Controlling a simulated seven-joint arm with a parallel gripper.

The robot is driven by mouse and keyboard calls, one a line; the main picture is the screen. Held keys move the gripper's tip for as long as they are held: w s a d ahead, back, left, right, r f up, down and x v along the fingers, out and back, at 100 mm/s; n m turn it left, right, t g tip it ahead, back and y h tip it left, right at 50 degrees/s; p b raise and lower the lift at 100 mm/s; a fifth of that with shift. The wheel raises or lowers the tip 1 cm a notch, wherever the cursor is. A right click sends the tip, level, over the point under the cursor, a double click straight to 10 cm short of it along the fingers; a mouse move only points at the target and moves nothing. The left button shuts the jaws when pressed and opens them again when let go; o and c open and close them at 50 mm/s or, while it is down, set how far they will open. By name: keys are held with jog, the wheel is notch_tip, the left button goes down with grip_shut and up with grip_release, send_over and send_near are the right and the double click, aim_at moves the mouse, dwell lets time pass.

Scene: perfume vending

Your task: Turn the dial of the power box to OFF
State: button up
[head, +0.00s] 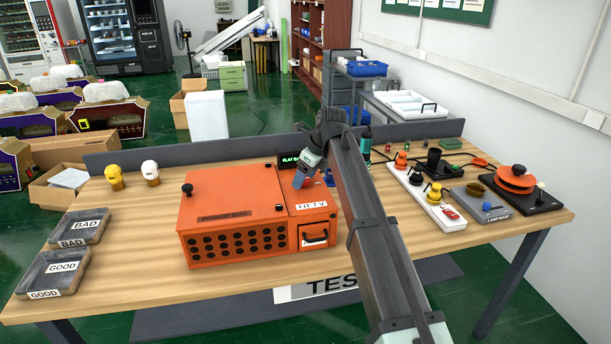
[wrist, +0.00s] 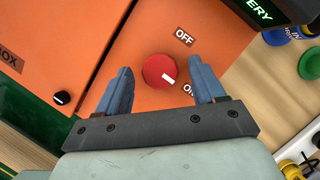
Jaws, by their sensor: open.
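The orange power box (head: 232,205) stands on the table in the head view; its orange top also shows in the wrist view (wrist: 135,30). The round red dial (wrist: 159,70) is on its right section. The dial's white mark points to the lower right, toward the partly hidden ON label (wrist: 188,89). The OFF label (wrist: 184,37) is above and right of the dial. My gripper (wrist: 161,66) is open, one blue finger on each side of the dial, with visible gaps. I cannot tell its height over the dial. In the head view my gripper (head: 301,180) hides the dial.
A small black knob (wrist: 62,98) sits on the box's left part. A dark display (head: 289,158) stands behind the box. A white strip with coloured buttons (head: 452,219) lies to the right. Trays marked BAD (head: 92,222) and GOOD (head: 75,280) lie at the left.

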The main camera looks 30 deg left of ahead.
jog(key=shift+c, duration=0.5)
jog(key=c, duration=1)
jog(key=shift+o, duration=0.2)
